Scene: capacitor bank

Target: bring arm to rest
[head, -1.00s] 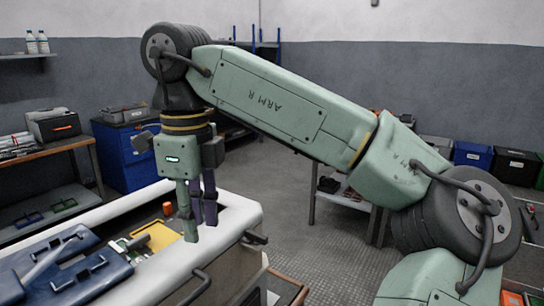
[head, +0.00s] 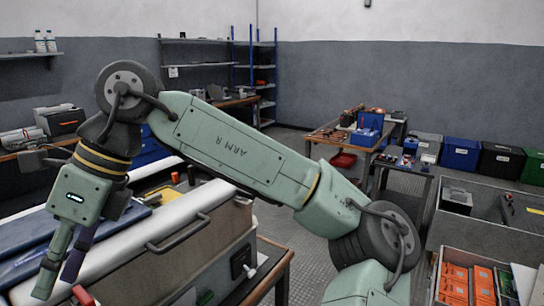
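My arm reaches from the lower right across the head view, bent over at the upper left, with my gripper (head: 62,272) hanging down at the lower left. Its two fingers, one green and one purple, point down and a little left. They look slightly apart at the tips, and I see nothing held between them. The gripper is in front of the white-edged cabinet with blue parts (head: 30,262) on top; I cannot tell how far above it the fingertips are.
The cabinet's handle (head: 178,233) sticks out on its near side. A yellow tray (head: 165,193) lies behind the arm. A table with a blue box (head: 369,126) stands at the back. Crates with orange boxes (head: 455,284) are at the lower right. Open floor (head: 300,235) lies between.

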